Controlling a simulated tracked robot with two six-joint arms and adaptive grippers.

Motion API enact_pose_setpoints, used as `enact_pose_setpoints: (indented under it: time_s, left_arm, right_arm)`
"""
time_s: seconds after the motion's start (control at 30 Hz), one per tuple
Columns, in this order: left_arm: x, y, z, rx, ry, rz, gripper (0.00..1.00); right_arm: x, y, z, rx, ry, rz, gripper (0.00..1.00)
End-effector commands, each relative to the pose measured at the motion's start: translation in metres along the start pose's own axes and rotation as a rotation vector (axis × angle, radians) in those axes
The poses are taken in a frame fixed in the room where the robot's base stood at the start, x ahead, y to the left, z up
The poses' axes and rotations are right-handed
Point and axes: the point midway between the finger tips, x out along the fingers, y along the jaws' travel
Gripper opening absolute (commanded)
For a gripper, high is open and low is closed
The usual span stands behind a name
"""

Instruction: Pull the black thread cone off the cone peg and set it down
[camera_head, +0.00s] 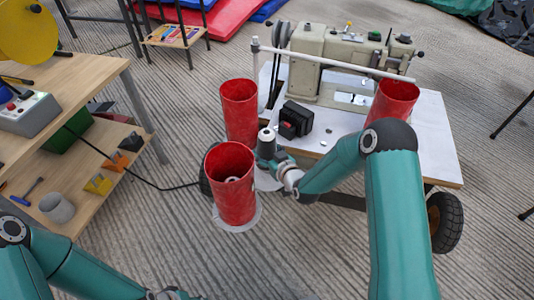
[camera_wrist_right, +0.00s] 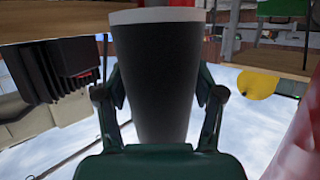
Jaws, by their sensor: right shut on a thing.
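The black thread cone (camera_head: 266,146) shows dark grey in the head view, wide end down, with a pale tip on top. My right gripper (camera_head: 277,160) is shut on its side. In the right wrist view the cone (camera_wrist_right: 157,80) fills the middle between the two fingers (camera_wrist_right: 160,105), with a pale band at its wide end. A pale disc (camera_head: 268,182) lies below the cone in the head view. I cannot tell whether the peg is still inside the cone. My left arm shows at the lower left, but its gripper is out of frame.
Red open tubes stand close by: one in front (camera_head: 231,190), one behind (camera_head: 239,112), one at the right (camera_head: 392,100). A sewing machine (camera_head: 345,60) and a small black box (camera_head: 295,120) are on the white table (camera_head: 430,150). A wooden shelf (camera_head: 85,75) stands left.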

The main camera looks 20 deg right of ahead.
Motion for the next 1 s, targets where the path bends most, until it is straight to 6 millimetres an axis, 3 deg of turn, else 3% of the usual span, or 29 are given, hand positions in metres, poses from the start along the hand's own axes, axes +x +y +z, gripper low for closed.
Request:
enact_pose_setpoints:
  time_s: [1.0]
  left_arm:
    - [-0.015, 0.006, 0.0, 0.0, 0.0, 0.0, 0.4]
  right_arm:
    - [-0.009, 0.0, -0.031, 0.0, 0.001, 0.0, 0.21]
